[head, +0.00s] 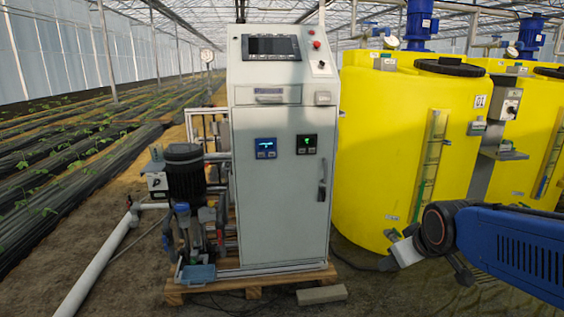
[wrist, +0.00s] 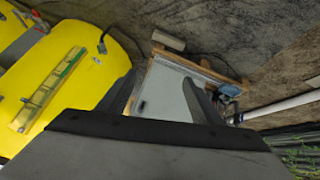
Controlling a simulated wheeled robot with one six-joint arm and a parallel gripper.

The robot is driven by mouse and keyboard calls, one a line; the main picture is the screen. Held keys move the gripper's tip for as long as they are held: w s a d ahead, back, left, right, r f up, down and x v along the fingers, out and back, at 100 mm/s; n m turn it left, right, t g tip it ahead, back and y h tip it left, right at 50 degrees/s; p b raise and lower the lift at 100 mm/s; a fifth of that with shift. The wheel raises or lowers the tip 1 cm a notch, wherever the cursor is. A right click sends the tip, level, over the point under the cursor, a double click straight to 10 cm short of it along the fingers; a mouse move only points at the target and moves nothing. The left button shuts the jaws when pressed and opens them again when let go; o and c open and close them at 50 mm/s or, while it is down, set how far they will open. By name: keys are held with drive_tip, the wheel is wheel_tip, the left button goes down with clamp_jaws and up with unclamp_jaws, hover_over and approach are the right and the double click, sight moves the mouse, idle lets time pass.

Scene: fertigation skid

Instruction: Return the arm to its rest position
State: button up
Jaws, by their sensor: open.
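My blue arm reaches in from the right edge of the head view, in front of the yellow tank (head: 390,140). Its small grey end shows low in front of that tank, too small there to make out the fingers. In the wrist view my gripper (wrist: 165,95) is open, with its two dark fingers apart and nothing between them. Past the fingers lies the grey control cabinet (head: 275,170), which also shows in the wrist view (wrist: 172,88), tilted and partly hidden by the gripper.
A second yellow tank (head: 530,130) stands at the right. A pump (head: 185,175) and a white pipe (head: 95,270) are left of the cabinet. The cabinet stands on a wooden pallet (head: 250,284) with a loose block (head: 321,294) in front. Bare soil lies in the foreground.

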drive_tip(key=s+f+m+g, duration=0.2)
drive_tip(key=s+m, duration=0.2)
drive_tip(key=s, duration=1.3)
drive_tip(key=shift+s+g, duration=0.2)
drive_tip(key=shift+g, duration=0.1)
